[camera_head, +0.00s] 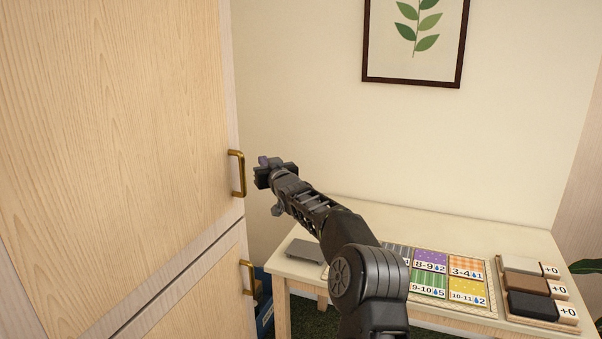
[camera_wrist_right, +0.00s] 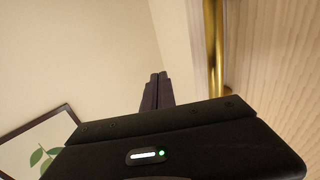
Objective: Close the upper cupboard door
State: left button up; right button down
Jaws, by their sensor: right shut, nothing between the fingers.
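The upper cupboard door (camera_head: 120,120) is a tall pale wood panel filling the left of the head view. It looks roughly in line with the lower door below it; I cannot tell whether a small gap is left. Its brass handle (camera_head: 237,173) is near its right edge. My right gripper (camera_head: 263,168) is shut and empty, just right of this handle and apparently apart from it. In the right wrist view, the shut fingers (camera_wrist_right: 155,90) point past the handle (camera_wrist_right: 213,45), with the door's wood (camera_wrist_right: 275,60) at the right. My left gripper is not in view.
The lower cupboard door (camera_head: 200,290) has its own brass handle (camera_head: 248,278). A pale table (camera_head: 450,222) with pattern cards (camera_head: 430,260) and a tray of blocks (camera_head: 530,287) stands right of the cupboard, under my right arm. A framed leaf picture (camera_head: 415,40) hangs on the wall.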

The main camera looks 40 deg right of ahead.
jog(key=s+d, duration=0.3)
jog(key=s, duration=0.3)
jog(key=shift+s, duration=0.4)
jog(key=shift+d, duration=0.1)
